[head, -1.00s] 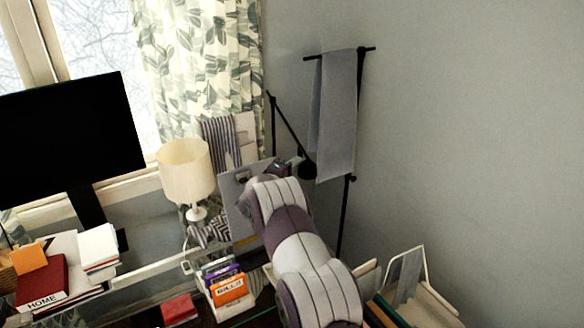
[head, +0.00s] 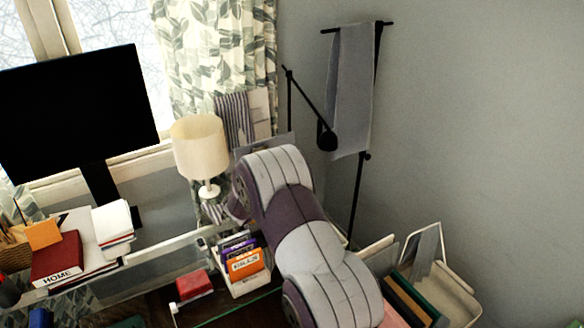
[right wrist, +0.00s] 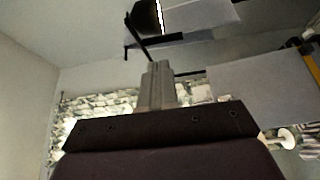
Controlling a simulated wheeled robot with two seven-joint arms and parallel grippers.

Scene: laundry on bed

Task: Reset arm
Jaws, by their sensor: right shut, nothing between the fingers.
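My right arm (head: 285,215) rises from the bottom of the head view, its white and purple links bent at the top. The arm hides its own gripper in that view. In the right wrist view my right gripper (right wrist: 157,85) has its two fingers pressed together with nothing between them. My left gripper is not in view.
A cream lamp (head: 200,148) and a box of folders (head: 243,268) stand left of my arm. A black stand with a grey towel (head: 350,90) is behind it. A pale bin (head: 455,290) is at lower right. A black monitor (head: 75,110) is at left.

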